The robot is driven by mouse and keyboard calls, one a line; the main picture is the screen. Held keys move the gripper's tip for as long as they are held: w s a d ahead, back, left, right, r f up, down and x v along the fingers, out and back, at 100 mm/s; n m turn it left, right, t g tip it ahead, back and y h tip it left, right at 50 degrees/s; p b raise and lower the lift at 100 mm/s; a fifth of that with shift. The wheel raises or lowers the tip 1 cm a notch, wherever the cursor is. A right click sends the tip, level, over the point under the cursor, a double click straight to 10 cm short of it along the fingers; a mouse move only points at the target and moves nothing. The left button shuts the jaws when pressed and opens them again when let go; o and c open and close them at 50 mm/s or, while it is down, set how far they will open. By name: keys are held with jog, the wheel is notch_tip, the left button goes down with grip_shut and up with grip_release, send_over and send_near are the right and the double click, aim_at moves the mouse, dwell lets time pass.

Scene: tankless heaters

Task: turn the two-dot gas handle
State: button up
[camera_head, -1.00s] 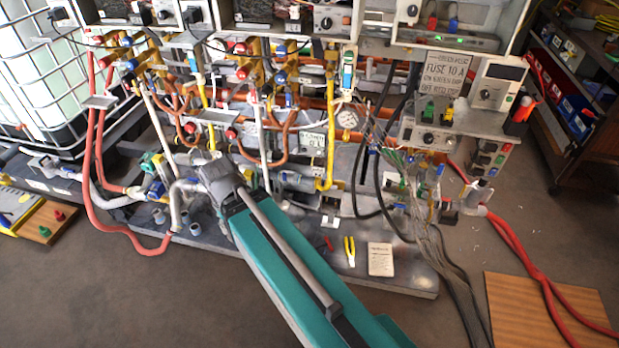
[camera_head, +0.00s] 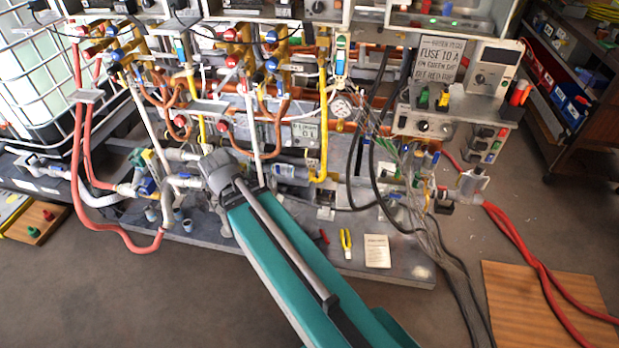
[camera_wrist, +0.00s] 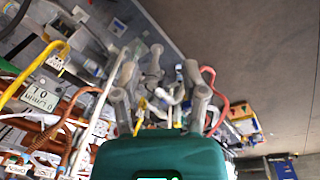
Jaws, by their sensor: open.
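No handle with two dots can be made out in either view; the markings are too small or blurred. Yellow gas piping (camera_head: 322,130) runs down the middle of the rig, and a yellow pipe also shows at the left of the wrist view (camera_wrist: 38,68). Brass valves with red and blue handles (camera_head: 117,57) sit at the upper left of the rig. My gripper (camera_wrist: 160,82) has its two grey fingers spread apart, with pipe fittings seen beyond them. In the head view my teal arm reaches to the lower pipework, and its wrist hides the fingers.
Grey and white hoses (camera_head: 175,185) and a red hose (camera_head: 125,240) lie at the lower left. Loose cables (camera_head: 425,215) hang at right. The floor in front is largely clear.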

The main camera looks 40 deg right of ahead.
jog(key=w+d+f+n+t+h+b, duration=0.1)
jog(key=w+d+f+n+h+b, duration=0.15)
jog(key=d+f+b, duration=0.35)
jog(key=w+d+f+n+t+h+b, duration=0.1)
jog(key=w+d+f+h+b, duration=0.1)
jog(key=w+d+f+b, duration=0.35)
jog(key=n+t+h+b, duration=0.85)
jog(key=n+b, duration=1.35)
jog(key=b, duration=2.1)
send_near(310, 174)
jog(key=v, duration=0.3)
jog(key=shift+s+d+t, duration=0.15)
jog(key=shift+d+t, duration=0.05)
jog(key=shift+t, duration=0.15)
jog(key=x, duration=1.3)
jog(key=shift+w+d+f, duration=0.1)
jog(key=shift+w+d, duration=0.15)
jog(key=shift+w, duration=0.05)
grip_shut()
